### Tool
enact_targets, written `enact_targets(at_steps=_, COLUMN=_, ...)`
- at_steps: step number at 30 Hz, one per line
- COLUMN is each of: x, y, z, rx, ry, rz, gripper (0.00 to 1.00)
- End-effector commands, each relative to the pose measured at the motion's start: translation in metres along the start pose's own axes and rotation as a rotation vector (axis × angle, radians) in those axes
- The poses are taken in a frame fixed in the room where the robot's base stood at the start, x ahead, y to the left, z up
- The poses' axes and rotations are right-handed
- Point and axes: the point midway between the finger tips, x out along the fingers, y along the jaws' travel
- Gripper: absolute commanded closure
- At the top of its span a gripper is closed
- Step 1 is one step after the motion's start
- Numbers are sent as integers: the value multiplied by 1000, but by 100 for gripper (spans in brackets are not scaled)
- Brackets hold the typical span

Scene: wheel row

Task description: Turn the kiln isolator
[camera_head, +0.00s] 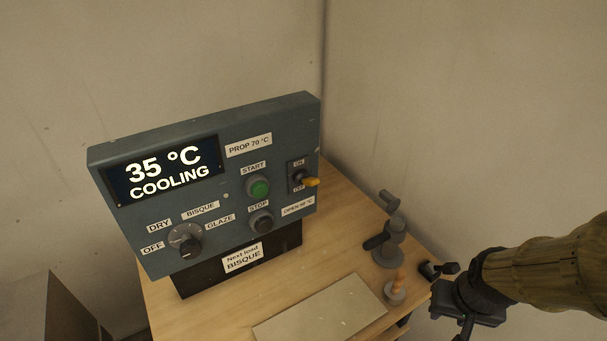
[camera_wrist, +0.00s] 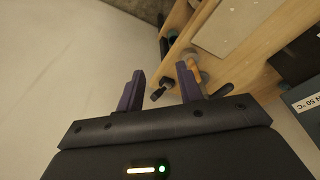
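The lever sticks out to the right, low on the plate, partly covering the lower label. My gripper (camera_head: 446,301) is to the right of and below the panel, apart from the isolator. In the wrist view its two dark fingers (camera_wrist: 160,84) are spread with nothing between them touching. The isolator is not visible in the wrist view.
The display reads 35 °C COOLING. Green START (camera_head: 259,187) and dark STOP (camera_head: 262,222) buttons and a rotary knob (camera_head: 186,239) share the panel.

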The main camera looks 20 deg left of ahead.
Motion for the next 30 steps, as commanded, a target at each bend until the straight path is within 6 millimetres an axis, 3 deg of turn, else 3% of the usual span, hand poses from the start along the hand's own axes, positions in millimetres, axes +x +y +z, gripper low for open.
enact_targets(at_steps=3, x=0, y=0, z=0, rx=0, ry=0, rz=0, gripper=64)
enact_targets(at_steps=5, x=0, y=0, z=0, rx=-1, ry=2, rz=0, gripper=53)
enact_targets(at_steps=8, x=4, y=-1, z=-5, rx=-10, ry=28, rz=3, gripper=53)
enact_targets(at_steps=11, x=12, y=-6, z=-20, rx=-45, ry=106, rz=7, gripper=53)
enact_targets(at_steps=17, x=24, y=-29, z=-77, rx=-158, ry=418, rz=-23, gripper=53)
enact_targets(at_steps=21, x=18, y=-65, z=-115, rx=-260, ry=671, rz=-110, gripper=53)
enact_targets(at_steps=24, x=6, y=-98, z=-132, rx=-335, ry=838, rz=-212, gripper=53)
enact_targets(at_steps=30, x=-27, y=-171, z=-132, rx=-485, ry=1115, rz=-493, gripper=53)
